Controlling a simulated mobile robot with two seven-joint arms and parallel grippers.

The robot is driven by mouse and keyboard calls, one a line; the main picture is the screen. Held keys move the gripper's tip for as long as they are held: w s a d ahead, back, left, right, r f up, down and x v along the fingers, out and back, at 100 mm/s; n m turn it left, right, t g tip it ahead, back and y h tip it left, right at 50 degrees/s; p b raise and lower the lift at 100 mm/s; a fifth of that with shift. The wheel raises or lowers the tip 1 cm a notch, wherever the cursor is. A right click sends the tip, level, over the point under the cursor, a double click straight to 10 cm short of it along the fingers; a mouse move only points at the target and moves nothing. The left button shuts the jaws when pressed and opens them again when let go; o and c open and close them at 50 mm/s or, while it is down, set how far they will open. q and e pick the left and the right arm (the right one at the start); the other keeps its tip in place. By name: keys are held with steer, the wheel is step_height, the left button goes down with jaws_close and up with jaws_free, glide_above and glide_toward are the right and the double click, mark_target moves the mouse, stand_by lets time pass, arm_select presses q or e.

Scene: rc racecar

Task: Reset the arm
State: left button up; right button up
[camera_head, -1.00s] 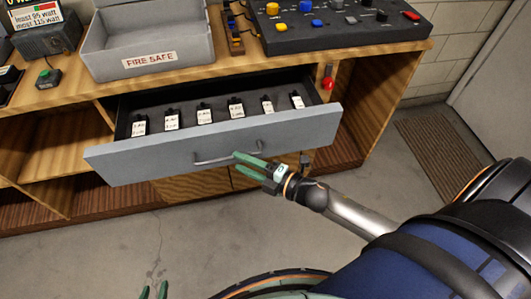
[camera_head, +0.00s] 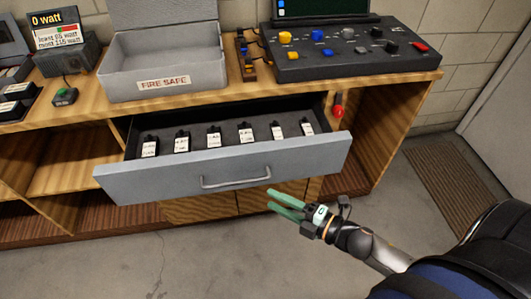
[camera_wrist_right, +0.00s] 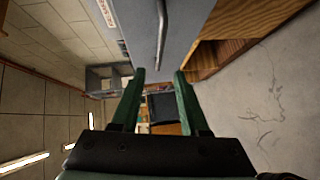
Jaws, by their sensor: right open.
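My right gripper (camera_head: 284,204) is open and empty, with green fingers. It is in front of and below the right part of the pulled-out grey drawer (camera_head: 150,184), apart from the drawer's handle (camera_head: 236,179). In the right wrist view the two green fingers (camera_wrist_right: 160,98) are spread with nothing between them. The drawer front (camera_wrist_right: 185,25) and its handle (camera_wrist_right: 161,30) show at the top of that view. The drawer holds a row of several small black items with white labels (camera_head: 214,138). My left gripper does not show in the head view.
On the wooden bench (camera_head: 240,90) stand an open grey box marked FIRE SAFE (camera_head: 163,85), a dark control panel (camera_head: 345,62) with knobs, and a watt display (camera_head: 60,35). A red-ended lever (camera_head: 338,110) is right of the drawer. The floor before it is clear.

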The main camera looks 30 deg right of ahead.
steer(key=s+a+f+m+g+h+p, duration=0.1)
steer(key=s+f+m+g+h+p, duration=0.1)
steer(key=m, duration=0.8)
steer(key=s+a+f+m+g+h+p, duration=0.2)
steer(key=s+f+m+g+h+p, duration=0.1)
steer(key=s+m, duration=0.4)
steer(key=f+m, duration=0.1)
steer(key=m, duration=0.2)
steer(key=shift+a+h+p, duration=0.25)
steer(key=shift+h+p, duration=0.05)
steer(key=shift+p, duration=0.1)
steer(key=shift+f, duration=0.1)
